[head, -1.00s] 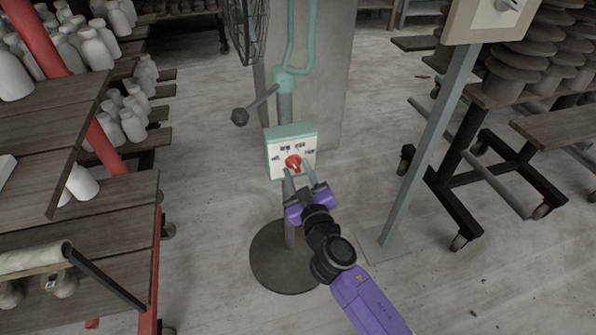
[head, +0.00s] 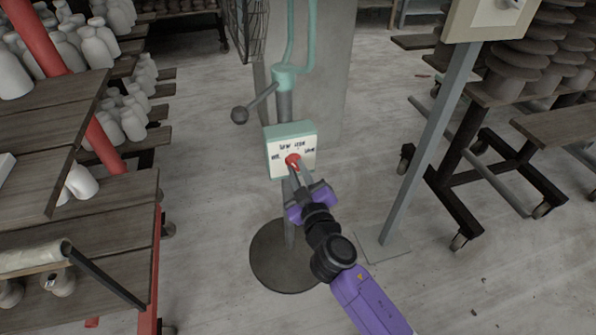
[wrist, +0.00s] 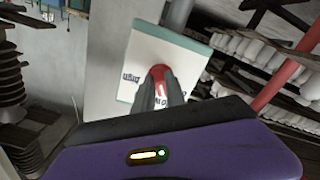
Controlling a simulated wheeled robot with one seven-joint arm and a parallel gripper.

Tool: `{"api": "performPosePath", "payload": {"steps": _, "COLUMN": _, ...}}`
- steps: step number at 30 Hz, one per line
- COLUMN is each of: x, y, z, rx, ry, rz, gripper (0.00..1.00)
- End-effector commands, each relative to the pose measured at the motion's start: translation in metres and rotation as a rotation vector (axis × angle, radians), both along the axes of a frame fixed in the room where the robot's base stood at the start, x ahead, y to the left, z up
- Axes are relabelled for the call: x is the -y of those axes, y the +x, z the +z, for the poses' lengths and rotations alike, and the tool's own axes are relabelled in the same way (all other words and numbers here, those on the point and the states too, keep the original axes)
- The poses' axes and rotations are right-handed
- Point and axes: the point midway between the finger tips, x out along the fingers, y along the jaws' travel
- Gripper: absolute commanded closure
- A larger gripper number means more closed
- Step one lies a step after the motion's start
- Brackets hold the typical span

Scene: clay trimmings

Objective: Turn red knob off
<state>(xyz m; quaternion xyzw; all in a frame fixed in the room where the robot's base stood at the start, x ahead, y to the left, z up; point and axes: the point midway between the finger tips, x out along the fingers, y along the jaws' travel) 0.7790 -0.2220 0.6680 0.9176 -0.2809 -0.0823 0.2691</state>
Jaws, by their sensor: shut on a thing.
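The red knob (head: 292,160) is on the white face of a control box (head: 277,160) with a teal top, on a teal-and-grey stand. Printed labels arc above the knob; they are too small to read surely. My gripper (head: 295,168) is shut on the knob from the front. In the wrist view the red knob (wrist: 160,72) shows between the two grey fingers (wrist: 160,92), against the white panel (wrist: 146,62). The fingers hide part of the knob, so I cannot tell which label it points to.
A grey post with a beige box (head: 490,20) stands to the right. Shelves of white bottles (head: 92,48) are on the left, and a wheeled rack of brown stacked pieces (head: 520,75) is at right. A round base (head: 270,265) lies below the knob box. Floor between is clear.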

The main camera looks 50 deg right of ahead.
Motion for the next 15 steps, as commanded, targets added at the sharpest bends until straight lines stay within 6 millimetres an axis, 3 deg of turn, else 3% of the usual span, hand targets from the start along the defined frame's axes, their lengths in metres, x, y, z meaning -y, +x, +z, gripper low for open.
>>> {"api": "performPosePath", "payload": {"steps": 15, "x": -0.0004, "y": -0.0005, "z": 0.0006, "rx": -0.238, "ry": -0.351, "rz": 0.002, "gripper": 1.00}}
